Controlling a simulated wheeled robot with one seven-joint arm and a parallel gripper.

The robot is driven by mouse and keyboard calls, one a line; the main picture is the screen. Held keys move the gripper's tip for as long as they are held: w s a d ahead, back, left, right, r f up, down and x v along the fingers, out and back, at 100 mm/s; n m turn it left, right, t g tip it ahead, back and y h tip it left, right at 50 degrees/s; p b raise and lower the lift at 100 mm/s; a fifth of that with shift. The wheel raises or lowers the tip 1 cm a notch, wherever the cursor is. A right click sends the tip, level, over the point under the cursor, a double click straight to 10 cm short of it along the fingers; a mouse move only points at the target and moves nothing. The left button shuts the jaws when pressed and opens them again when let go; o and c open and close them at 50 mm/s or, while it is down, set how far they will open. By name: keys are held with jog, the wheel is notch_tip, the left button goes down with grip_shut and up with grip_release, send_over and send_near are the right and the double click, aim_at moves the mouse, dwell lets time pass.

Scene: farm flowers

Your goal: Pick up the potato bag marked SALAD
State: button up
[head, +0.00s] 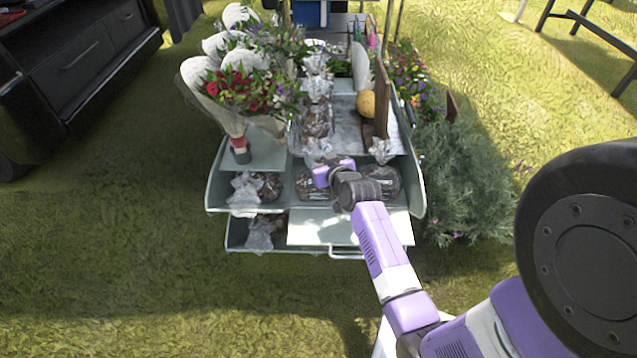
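Several dark bags with clear, crinkled tops lie on a tiered grey stand. No marking on them is legible, so I cannot tell which one says SALAD. One bag (384,182) lies on the middle tier, just right of my gripper. Another bag (264,186) lies at the left of that tier, and one more (262,232) is on the bottom tier. A further bag (317,122) is on the upper tier. My gripper (322,174) is over the middle tier, partly in front of a bag there. Its fingers are hidden or too small to read.
Wrapped red flowers (240,92) stand at the stand's upper left. A round yellow-brown object (367,104) sits by a brown board (381,95) on the upper tier. A green bush (460,175) borders the right side. A black cabinet (75,65) is far left. Grass in front is clear.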

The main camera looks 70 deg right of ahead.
grip_shut()
dwell(1.1)
jog(key=shift+r, duration=0.1)
